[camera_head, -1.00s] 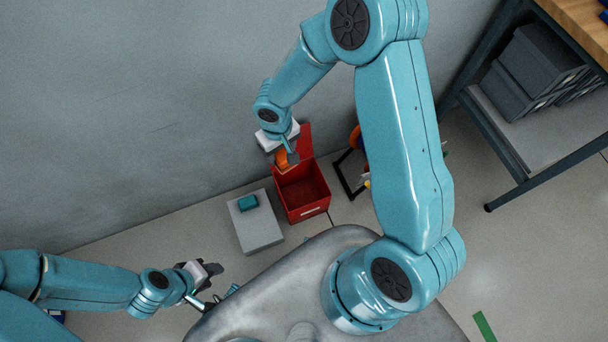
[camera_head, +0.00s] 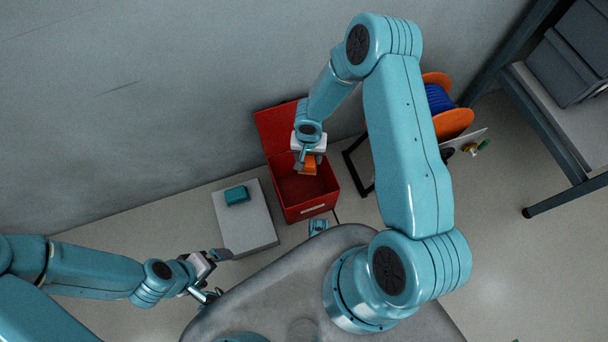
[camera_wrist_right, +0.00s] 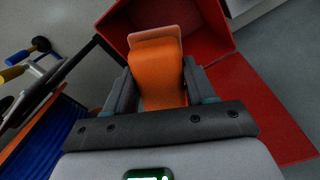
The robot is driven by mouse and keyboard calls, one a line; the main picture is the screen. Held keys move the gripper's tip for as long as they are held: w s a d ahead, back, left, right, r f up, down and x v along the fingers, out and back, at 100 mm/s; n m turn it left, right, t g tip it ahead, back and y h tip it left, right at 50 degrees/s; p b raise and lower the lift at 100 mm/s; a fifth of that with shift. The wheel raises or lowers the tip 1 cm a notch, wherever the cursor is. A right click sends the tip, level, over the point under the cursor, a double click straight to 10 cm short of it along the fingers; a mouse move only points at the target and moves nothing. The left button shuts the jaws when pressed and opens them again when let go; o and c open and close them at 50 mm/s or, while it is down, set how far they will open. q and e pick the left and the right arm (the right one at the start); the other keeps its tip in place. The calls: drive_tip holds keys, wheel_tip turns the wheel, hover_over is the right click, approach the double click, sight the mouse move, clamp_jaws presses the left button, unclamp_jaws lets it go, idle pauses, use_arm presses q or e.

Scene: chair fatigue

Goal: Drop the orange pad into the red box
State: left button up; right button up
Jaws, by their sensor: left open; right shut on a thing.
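The orange pad (camera_head: 309,168) is held in my right gripper (camera_head: 308,164), which is over the opening of the red box (camera_head: 325,197) in the head view. In the right wrist view, the orange pad (camera_wrist_right: 162,70) sits between the two dark fingers of my right gripper (camera_wrist_right: 155,85), with part of the red box (camera_wrist_right: 205,35) beyond it. The box's lid stands open at the back, toward the wall. My left gripper (camera_head: 222,255) is open and empty, low at the left near the grey block.
A teal item (camera_head: 237,195) lies on a pale grey block (camera_head: 258,228) left of the box. A cable reel with orange flanges (camera_head: 453,123) and blue cable stands to the right. A dark-legged shelf unit (camera_head: 555,205) is at far right. A grey wall is behind.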

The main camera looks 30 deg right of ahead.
wheel_tip(320, 180, down, 6)
drive_tip(key=b, duration=0.2)
drive_tip(key=shift+f, duration=0.1)
drive_tip(key=o, duration=1.2)
wheel_tip(320, 180, up, 16)
drive_tip(key=p, duration=0.5)
drive_tip(key=shift+r, duration=0.2)
